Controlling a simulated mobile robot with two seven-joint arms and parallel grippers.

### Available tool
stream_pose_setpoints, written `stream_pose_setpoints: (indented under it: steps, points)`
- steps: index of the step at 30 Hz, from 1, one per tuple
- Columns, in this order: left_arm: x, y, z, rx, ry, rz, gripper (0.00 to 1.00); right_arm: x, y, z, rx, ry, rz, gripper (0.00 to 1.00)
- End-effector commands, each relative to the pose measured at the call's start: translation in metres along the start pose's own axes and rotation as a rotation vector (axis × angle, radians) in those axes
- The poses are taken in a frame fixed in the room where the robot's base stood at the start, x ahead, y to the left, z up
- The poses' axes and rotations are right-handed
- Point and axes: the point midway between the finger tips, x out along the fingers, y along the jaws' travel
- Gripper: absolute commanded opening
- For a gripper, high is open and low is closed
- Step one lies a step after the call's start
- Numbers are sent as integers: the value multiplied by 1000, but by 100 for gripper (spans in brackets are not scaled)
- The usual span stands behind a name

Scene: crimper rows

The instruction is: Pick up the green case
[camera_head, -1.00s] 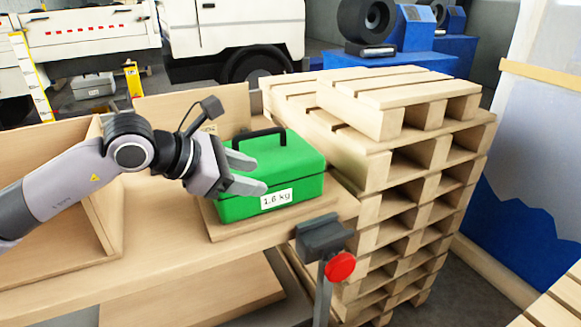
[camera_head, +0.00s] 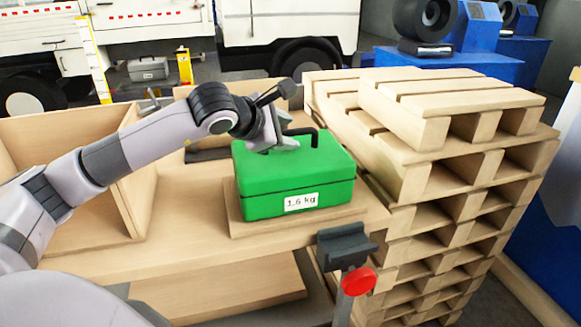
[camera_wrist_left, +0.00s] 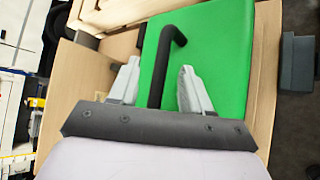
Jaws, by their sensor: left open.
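The green case (camera_head: 292,182) has a black handle on top and a "1,6 kg" label on its front. It sits on a thin wooden board (camera_head: 258,229) on the workbench. My left gripper (camera_head: 290,141) is open above the case's left part, beside the handle's left end in the head view. In the left wrist view, the black handle (camera_wrist_left: 160,72) lies between the two separated fingers (camera_wrist_left: 160,86), with the green lid (camera_wrist_left: 215,50) beneath. I cannot tell whether the fingers touch it. My right gripper is not in view.
A tall stack of wooden pallets (camera_head: 440,170) stands close to the right of the case. A grey clamp with a red knob (camera_head: 358,281) sits at the bench's front edge. An open wooden box (camera_head: 125,190) is at the left.

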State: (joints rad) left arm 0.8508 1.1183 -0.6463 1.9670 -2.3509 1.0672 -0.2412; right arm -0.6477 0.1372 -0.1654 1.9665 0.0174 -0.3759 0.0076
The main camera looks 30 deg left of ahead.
Motion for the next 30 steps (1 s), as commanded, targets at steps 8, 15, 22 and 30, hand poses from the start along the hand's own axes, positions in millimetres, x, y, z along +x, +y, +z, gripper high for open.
stream_pose_setpoints:
  steps: [8, 15, 22, 30]
  points:
    - [6, 0, 0, 1, 0, 0, 48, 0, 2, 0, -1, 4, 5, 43]
    - [6, -1, 0, 1, 0, -1, 0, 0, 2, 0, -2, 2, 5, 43]
    - [6, -1, 0, -1, 0, -2, 0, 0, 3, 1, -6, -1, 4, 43]
    - [6, -2, 0, -3, 0, -4, 0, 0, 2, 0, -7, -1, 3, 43]
